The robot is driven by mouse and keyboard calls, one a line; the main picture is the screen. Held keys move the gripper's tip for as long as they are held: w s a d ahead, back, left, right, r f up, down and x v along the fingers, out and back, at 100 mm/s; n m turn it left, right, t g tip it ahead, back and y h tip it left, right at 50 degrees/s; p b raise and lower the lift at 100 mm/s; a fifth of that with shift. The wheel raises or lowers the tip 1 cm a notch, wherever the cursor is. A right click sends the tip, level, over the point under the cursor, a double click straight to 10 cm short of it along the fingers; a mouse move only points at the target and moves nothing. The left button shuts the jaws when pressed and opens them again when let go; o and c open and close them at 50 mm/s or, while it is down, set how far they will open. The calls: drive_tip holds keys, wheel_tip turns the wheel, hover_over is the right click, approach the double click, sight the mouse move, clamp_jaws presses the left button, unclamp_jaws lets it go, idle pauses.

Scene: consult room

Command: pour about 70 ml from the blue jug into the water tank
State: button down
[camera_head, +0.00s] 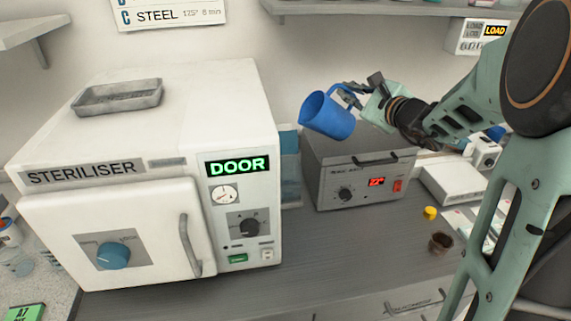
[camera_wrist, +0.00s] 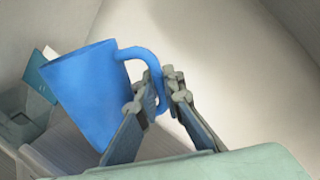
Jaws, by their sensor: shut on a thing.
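The blue jug (camera_head: 330,115) is in the air, tilted with its mouth toward the left. My gripper (camera_head: 358,93) is shut on its handle, which also shows between the fingers in the wrist view (camera_wrist: 162,92). In the wrist view the jug (camera_wrist: 88,92) hides part of what lies behind it. Its inside and any water are not visible. A bluish see-through tank (camera_head: 290,168), seemingly the water tank, stands right of the steriliser, to the lower left of the jug. No stream shows.
The white steriliser (camera_head: 150,130) fills the left, with a metal tray (camera_head: 118,97) on top. A grey box with a red display (camera_head: 360,175) stands below the jug. A yellow cap (camera_head: 430,212) and a small brown cup (camera_head: 441,243) are on the counter. Shelves hang above.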

drive_tip(key=shift+s+a+r+n, duration=0.1)
drive_tip(key=shift+a+r+n, duration=0.15)
drive_tip(key=shift+a+n, duration=0.4)
drive_tip(key=shift+d+h, duration=0.15)
drive_tip(key=shift+h, duration=0.15)
idle(0.9)
drive_tip(key=shift+a+n, duration=0.25)
drive_tip(key=shift+n, duration=0.1)
idle(1.0)
drive_tip(key=d+m, duration=0.1)
drive_tip(key=d+f+m, duration=0.1)
drive_tip(key=d+m+y, duration=0.1)
drive_tip(key=shift+w+d+f+m, duration=0.1)
drive_tip(key=shift+w+f+m, duration=0.05)
drive_tip(key=shift+w+m, duration=0.2)
drive_tip(key=shift+d, duration=0.15)
drive_tip(key=shift+w+f+m+b, duration=0.1)
drive_tip(key=shift+m+b, duration=0.2)
drive_tip(key=shift+m, duration=0.05)
drive_tip(key=shift+w+d+f+m+y, duration=0.15)
drive_tip(key=shift+d+m+y, duration=0.15)
drive_tip(key=shift+d+m, duration=0.2)
idle(1.0)
